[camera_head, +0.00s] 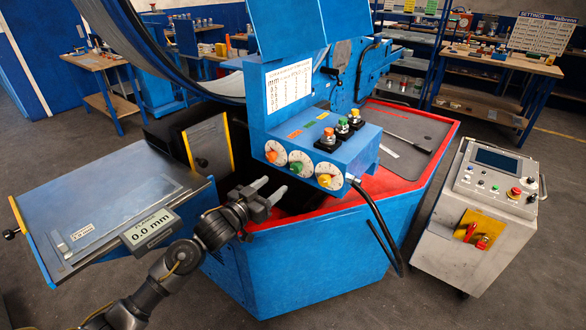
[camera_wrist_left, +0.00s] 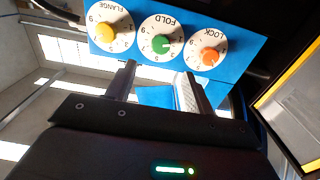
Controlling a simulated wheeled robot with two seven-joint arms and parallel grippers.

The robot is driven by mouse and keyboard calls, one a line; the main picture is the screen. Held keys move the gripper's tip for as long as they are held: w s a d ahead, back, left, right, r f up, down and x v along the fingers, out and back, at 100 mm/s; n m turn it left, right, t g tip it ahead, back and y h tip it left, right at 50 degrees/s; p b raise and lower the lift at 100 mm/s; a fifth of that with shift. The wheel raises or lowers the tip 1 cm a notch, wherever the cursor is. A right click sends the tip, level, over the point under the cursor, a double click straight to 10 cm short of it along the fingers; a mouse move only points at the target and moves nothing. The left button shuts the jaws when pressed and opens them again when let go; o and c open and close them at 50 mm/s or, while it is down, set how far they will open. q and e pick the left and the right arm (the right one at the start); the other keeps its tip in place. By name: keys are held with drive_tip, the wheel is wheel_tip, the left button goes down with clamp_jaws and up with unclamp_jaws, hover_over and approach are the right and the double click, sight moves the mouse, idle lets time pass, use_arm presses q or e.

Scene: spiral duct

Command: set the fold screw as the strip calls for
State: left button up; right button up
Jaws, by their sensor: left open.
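The fold screw knob is green (camera_head: 296,167), the middle of three numbered dials on the blue control box. In the left wrist view the green knob (camera_wrist_left: 161,43) sits under the word FOLD, between the yellow FLANGE knob (camera_wrist_left: 104,34) and the orange LOCK knob (camera_wrist_left: 208,56). Its setting is too small to read surely. My left gripper (camera_head: 270,189) is open and empty, just below and left of the dials. Its fingers (camera_wrist_left: 158,72) point toward the FOLD dial, apart from it. A chart (camera_head: 289,86) headed in mm hangs above the box; its rows are hard to read.
A display (camera_head: 150,228) reads 0.0 mm on the blue side table (camera_head: 110,200), near a small label (camera_head: 82,232). Push buttons (camera_head: 342,127) top the control box. A black cable (camera_head: 378,220) hangs at its right. A grey console (camera_head: 490,190) stands farther right.

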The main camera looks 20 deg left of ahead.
sight(294, 169)
use_arm(q)
drive_tip(key=p+x, duration=0.2)
drive_tip(key=x, duration=0.8)
drive_tip(key=shift+w, duration=0.2)
drive_tip(key=c, duration=0.9)
drive_tip(key=shift+c, duration=0.2)
